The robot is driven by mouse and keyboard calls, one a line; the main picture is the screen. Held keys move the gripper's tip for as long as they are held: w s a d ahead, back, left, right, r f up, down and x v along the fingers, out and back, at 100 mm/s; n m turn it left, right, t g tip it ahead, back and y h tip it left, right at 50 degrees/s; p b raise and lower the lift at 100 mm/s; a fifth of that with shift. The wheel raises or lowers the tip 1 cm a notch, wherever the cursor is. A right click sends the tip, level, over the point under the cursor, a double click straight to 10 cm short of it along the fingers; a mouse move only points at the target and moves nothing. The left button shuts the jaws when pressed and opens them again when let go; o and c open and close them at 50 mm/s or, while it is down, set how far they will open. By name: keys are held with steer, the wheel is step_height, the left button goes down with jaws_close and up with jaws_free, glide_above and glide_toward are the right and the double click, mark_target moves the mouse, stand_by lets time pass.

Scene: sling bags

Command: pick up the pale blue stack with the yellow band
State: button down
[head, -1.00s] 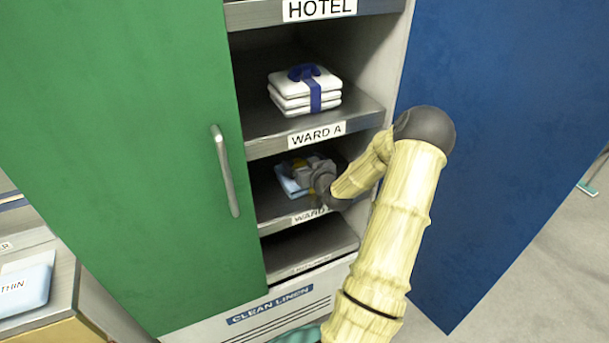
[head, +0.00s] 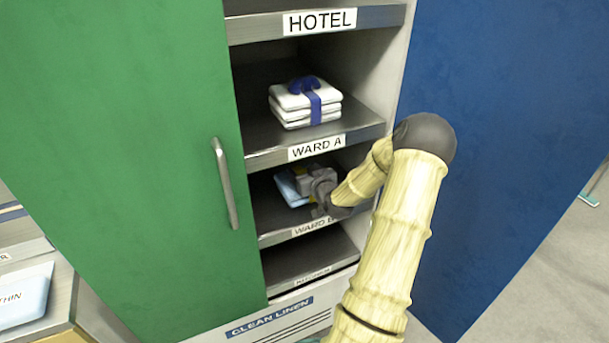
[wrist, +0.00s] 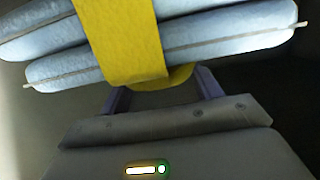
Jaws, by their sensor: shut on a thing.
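The pale blue stack with the yellow band (head: 289,190) lies on the shelf above the Ward B label in the cabinet, partly hidden behind my gripper (head: 312,183) in the head view. In the wrist view the stack (wrist: 215,32) fills the top, with its folded layers and the wide yellow band (wrist: 122,40). My gripper (wrist: 162,88) has its two fingers on either side of the band's lower part. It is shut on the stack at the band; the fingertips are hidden. I cannot tell whether the stack is clear of the shelf.
A white stack with a dark blue band (head: 305,102) sits on the Ward A shelf (head: 262,150) just above. The green door (head: 120,150) stands left of the opening and the blue door (head: 500,160) right of it. The shelf below (head: 310,262) looks empty.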

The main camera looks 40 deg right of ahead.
step_height(320, 180, up, 2)
steer(key=shift+r, duration=0.2)
steer(key=f+v, duration=0.1)
steer(key=v, duration=0.7)
steer(key=f+v, duration=0.2)
steer(key=v, duration=0.7)
steer(key=shift+s+f, duration=0.3)
steer(key=shift+s, duration=0.35)
